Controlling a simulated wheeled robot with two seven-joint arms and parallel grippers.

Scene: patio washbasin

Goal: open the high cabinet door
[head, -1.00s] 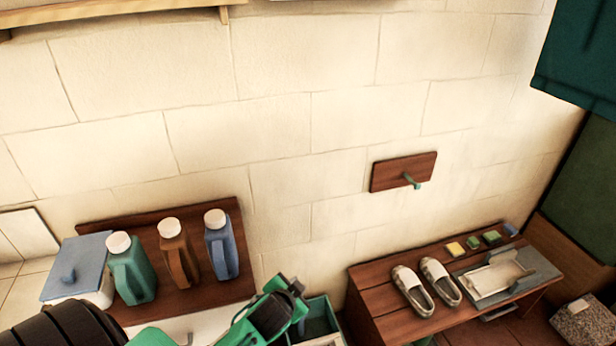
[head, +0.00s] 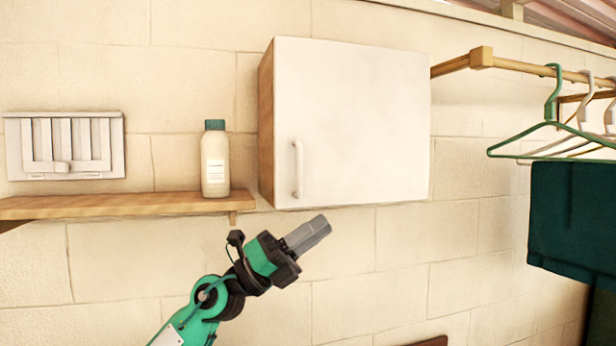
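The high cabinet (head: 265,130) hangs on the wall, with wooden sides and a white door (head: 365,120) that is closed. A white vertical bar handle (head: 297,169) sits near the door's lower left edge. My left gripper (head: 318,228) is just below the cabinet's lower edge, below and a little right of the handle, apart from it in the picture. It points up and to the right. Its grey fingers appear close together, seen from the side, so I cannot tell whether they are open. My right gripper is not in view.
A wooden shelf (head: 120,204) runs left of the cabinet and holds a pale bottle (head: 215,162) with a green cap. A white slatted panel (head: 65,146) is on the wall at left. A wooden rail (head: 530,66) with hangers (head: 553,125) and dark green cloth (head: 572,215) is at right.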

